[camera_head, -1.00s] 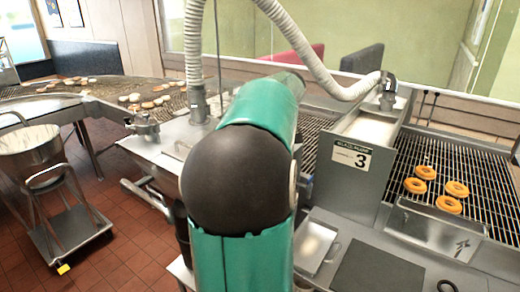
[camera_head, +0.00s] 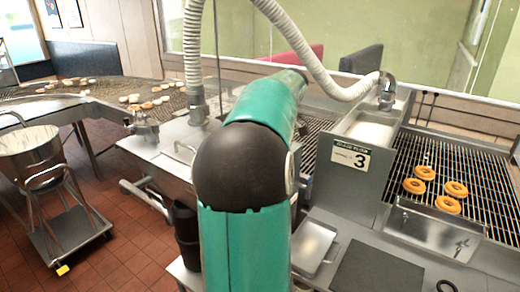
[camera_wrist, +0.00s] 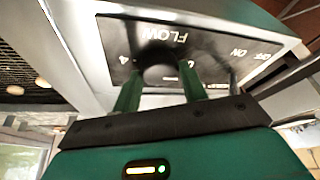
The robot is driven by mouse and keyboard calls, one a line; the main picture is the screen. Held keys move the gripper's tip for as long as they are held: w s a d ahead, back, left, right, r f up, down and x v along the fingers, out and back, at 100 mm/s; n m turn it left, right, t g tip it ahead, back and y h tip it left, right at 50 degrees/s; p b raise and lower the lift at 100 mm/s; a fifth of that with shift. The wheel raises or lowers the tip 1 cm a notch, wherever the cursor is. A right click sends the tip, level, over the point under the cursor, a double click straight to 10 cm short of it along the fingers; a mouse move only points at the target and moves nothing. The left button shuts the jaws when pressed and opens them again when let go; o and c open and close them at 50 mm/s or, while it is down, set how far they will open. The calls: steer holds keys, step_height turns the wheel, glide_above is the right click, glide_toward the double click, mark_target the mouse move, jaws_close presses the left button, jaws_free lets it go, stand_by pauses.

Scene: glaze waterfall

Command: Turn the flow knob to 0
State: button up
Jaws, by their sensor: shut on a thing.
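In the wrist view, the flow knob (camera_wrist: 160,72) is a dark round knob on a black panel (camera_wrist: 206,42) lettered FLOW, with a 4, a 0 and ON and OFF marks. The panel appears upside down. My gripper (camera_wrist: 161,88) has its two green fingers on either side of the knob and is shut on it. The knob's pointer is hidden, so I cannot tell its setting. In the head view, my green arm covers the gripper and knob.
A glazing hopper marked 3 (camera_head: 350,158) stands right of my arm. Several orange doughnuts (camera_head: 452,188) lie on a wire conveyor (camera_head: 490,180). A metal bowl on a cart (camera_head: 28,158) is at left. A hose (camera_head: 310,60) arches above my arm.

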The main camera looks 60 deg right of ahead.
steer(key=shift+f, duration=0.1)
steer(key=o, duration=1)
steer(key=shift+c, duration=0.2)
steer(key=v, duration=1.4)
steer(key=shift+a, duration=0.1)
